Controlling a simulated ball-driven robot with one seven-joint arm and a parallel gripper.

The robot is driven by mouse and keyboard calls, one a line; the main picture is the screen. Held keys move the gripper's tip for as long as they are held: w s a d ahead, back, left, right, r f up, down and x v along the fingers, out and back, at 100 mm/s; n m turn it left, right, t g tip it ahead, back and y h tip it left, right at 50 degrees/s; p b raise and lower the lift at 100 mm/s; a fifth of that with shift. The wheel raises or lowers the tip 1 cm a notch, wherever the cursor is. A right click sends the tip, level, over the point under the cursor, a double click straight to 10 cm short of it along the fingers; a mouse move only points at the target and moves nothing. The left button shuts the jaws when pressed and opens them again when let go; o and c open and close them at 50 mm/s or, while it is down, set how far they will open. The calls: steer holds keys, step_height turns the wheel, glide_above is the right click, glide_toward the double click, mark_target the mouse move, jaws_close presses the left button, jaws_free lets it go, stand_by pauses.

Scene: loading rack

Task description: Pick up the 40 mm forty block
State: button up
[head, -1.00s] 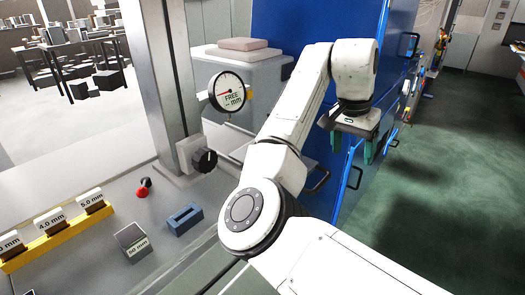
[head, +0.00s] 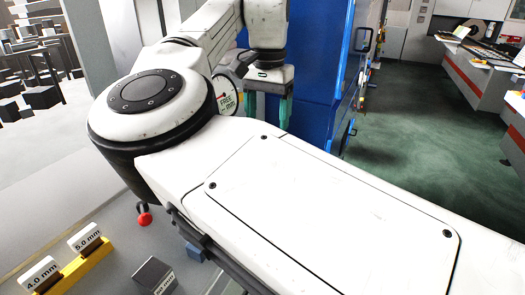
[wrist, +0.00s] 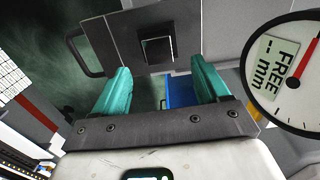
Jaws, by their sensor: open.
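I cannot make out a block marked 40 mm in any view. A grey block (head: 155,276) with a partly cut-off mm label sits on the grey bench at the bottom of the head view. My gripper (head: 267,108) hangs at upper middle, in front of the blue cabinet, with teal fingers pointing down and apart. In the wrist view my gripper (wrist: 160,75) is open, with nothing between its fingers. Beyond them is a grey panel (wrist: 110,40) with a small dark square (wrist: 157,50); I cannot tell if that square is a block.
A yellow rack (head: 62,277) holds 4.0 and 5.0 mm tags. A red-knobbed lever (head: 144,217) stands on the bench. My arm partly covers a blue piece (head: 195,252) and the dial reading FREE (head: 227,103); the dial (wrist: 283,75) is close at right in the wrist view.

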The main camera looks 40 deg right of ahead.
step_height(320, 180, down, 2)
steer(key=shift+w+a+f, duration=0.1)
steer(key=shift+f, duration=0.05)
steer(key=shift+s+d+f+p, duration=0.1)
steer(key=shift+f+p, duration=0.2)
steer(key=shift+f, duration=1.15)
steer(key=shift+s+d+f+p, duration=0.1)
steer(key=shift+f+p, duration=0.15)
steer(key=shift+f, duration=1.2)
steer(key=shift+c, duration=0.2)
steer(key=c, duration=1.2)
